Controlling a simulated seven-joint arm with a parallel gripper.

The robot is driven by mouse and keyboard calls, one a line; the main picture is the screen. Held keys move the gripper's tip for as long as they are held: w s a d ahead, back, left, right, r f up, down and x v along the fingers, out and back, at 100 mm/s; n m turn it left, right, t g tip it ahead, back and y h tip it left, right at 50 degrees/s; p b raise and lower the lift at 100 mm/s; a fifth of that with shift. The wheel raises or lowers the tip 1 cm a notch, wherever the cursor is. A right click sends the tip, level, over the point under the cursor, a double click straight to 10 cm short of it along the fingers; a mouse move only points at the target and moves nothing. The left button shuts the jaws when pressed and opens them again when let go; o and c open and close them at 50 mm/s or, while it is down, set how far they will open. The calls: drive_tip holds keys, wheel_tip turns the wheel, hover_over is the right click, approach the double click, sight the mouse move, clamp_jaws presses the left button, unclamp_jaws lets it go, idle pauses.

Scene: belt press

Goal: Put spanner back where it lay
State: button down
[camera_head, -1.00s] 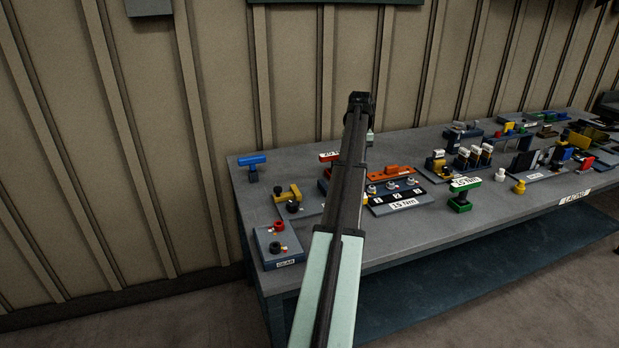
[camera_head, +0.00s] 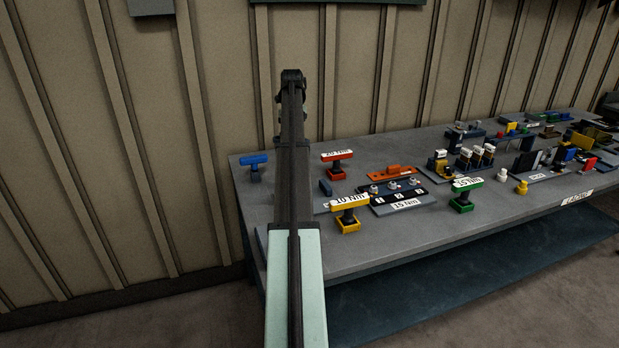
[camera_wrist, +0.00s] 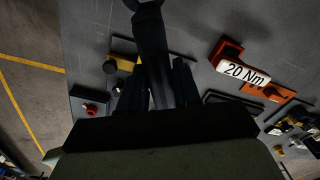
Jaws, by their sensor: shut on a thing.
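The spanner (camera_wrist: 152,50) is a long dark bar in the wrist view, reaching from between my fingers to the top edge, where it widens. My gripper (camera_wrist: 160,88) is shut on it, with a dark finger on either side. The bench surface (camera_wrist: 195,25) lies beneath; the gap between spanner and bench cannot be judged. A thin dark outline (camera_wrist: 180,54) on the bench passes behind the spanner. In the head view my arm hides both gripper and spanner.
A red 20 Nm tool (camera_head: 337,156) stands right of my arm, with a yellow 10 Nm tool (camera_head: 349,205) nearer. A green 15 Nm tool (camera_head: 466,184) and numbered block (camera_head: 400,195) lie further right. A blue-handled tool (camera_head: 253,161) stands left. A red knob (camera_wrist: 91,109) is left of my fingers.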

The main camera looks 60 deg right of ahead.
drive_tip(key=n, duration=0.1)
drive_tip(key=w+n, duration=0.1)
drive_tip(key=n, duration=0.2)
drive_tip(key=shift+w+d+r+n, duration=0.3)
drive_tip(key=shift+w+d+r, duration=0.05)
drive_tip(key=shift+w+r, duration=0.05)
drive_tip(key=n, duration=0.4)
drive_tip(key=d+n, duration=0.1)
drive_tip(key=n, duration=0.1)
drive_tip(key=shift+w+d+r+n, duration=0.1)
drive_tip(key=shift+w+r+n, duration=0.2)
drive_tip(key=shift+w+r, duration=0.05)
drive_tip(key=m, duration=2.3)
drive_tip(key=d+m, duration=0.1)
drive_tip(key=m, duration=1.1)
drive_tip(key=shift+w+r, duration=0.25)
drive_tip(key=shift+w, duration=0.05)
wheel_tip(320, 180, down, 18)
drive_tip(key=shift+r, duration=0.2)
